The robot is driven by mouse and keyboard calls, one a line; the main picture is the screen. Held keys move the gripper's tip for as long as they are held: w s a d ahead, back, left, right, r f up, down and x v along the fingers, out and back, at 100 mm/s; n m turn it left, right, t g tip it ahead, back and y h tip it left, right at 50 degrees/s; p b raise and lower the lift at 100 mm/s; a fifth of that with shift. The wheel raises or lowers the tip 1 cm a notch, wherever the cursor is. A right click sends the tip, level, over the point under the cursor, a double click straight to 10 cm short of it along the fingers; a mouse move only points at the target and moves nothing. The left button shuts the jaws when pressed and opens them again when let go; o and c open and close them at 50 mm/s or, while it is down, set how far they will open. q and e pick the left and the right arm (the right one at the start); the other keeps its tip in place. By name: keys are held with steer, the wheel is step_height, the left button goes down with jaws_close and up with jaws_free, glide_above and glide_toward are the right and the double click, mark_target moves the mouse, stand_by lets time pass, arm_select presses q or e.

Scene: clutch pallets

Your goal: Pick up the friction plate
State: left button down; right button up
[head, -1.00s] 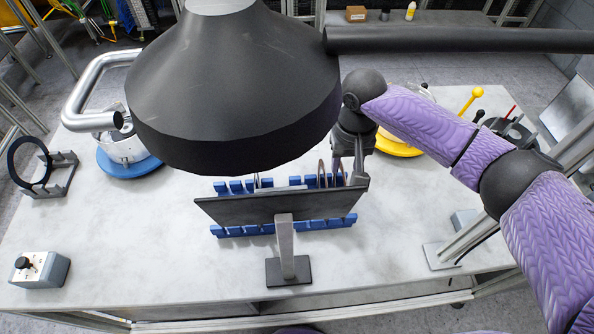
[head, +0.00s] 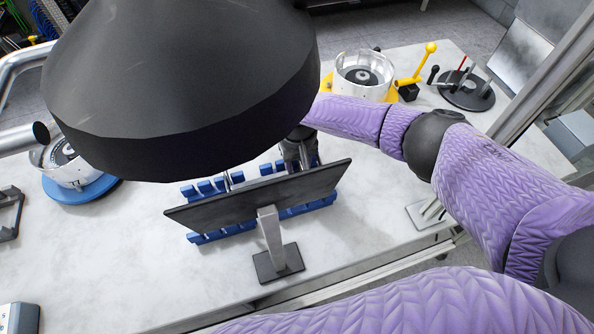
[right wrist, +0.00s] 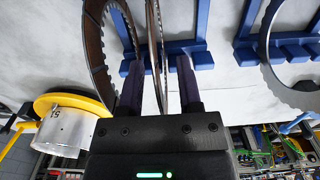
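In the right wrist view, a thin round plate, likely the friction plate (right wrist: 154,40), stands nearly edge-on between the two fingers of my right gripper (right wrist: 160,88). The fingers are apart, with a visible gap between the plate and the right-hand finger. A dark ring plate (right wrist: 95,45) stands just left of the left-hand finger. A silver toothed plate (right wrist: 273,75) stands farther right. The plates stand in a blue rack (right wrist: 202,30), which also shows in the head view (head: 205,188). There my right gripper (head: 300,158) is partly hidden behind a dark panel. My left gripper is not seen.
The dark panel on a stand (head: 235,205) blocks much of the rack. A cylindrical housing on a yellow base (head: 362,75) stands behind right, another on a blue base (head: 85,192) at left. A black round fixture (head: 466,90) is far right. The front table is mostly clear.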

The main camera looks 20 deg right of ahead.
jaws_close()
stand_by(1.2)
